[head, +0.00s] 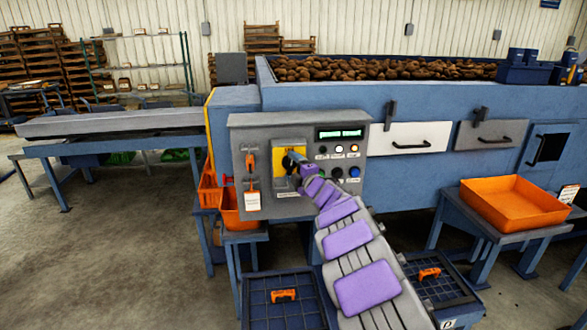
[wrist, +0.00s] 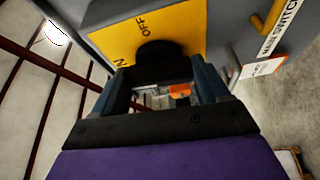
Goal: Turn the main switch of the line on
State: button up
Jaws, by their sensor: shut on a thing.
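The main switch is a dark knob (wrist: 163,52) on a yellow plate (head: 279,156) at the left half of the grey control box. The yellow plate (wrist: 118,32) also shows in the wrist view, with OFF readable and part of ON at its left. My gripper (head: 292,160) reaches the switch from the lower right. In the wrist view my gripper (wrist: 165,80) has its two blue-grey fingers on either side of the dark knob handle, shut on it. The handle is largely hidden by the fingers, so I cannot tell which position it points to.
The control box (head: 240,140) carries a green display (head: 339,133), several buttons, an orange padlock-like piece (head: 250,160) and a white tag (head: 253,200). Orange bins (head: 236,212) stand below left. An orange tray (head: 512,202) sits at right. Open floor lies at left.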

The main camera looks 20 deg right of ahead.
jog(key=shift+f+n+g, duration=0.25)
jog(key=shift+n+g, duration=0.05)
jog(key=shift+n, duration=0.3)
jog(key=shift+a, duration=0.1)
jog(key=o, duration=0.6)
jog(key=shift+f, duration=0.1)
jog(key=o, duration=0.5)
jog(key=shift+w+a, duration=0.1)
jog(key=shift+c, duration=0.2)
jog(key=shift+r, duration=0.25)
jog(key=shift+s+d, duration=0.25)
jog(key=shift+s, duration=0.5)
jog(key=s+d+p, duration=0.1)
jog(key=s+p, duration=0.1)
jog(key=s, duration=1.3)
jog(key=shift+s+d, duration=0.3)
jog(key=shift+s, duration=0.1)
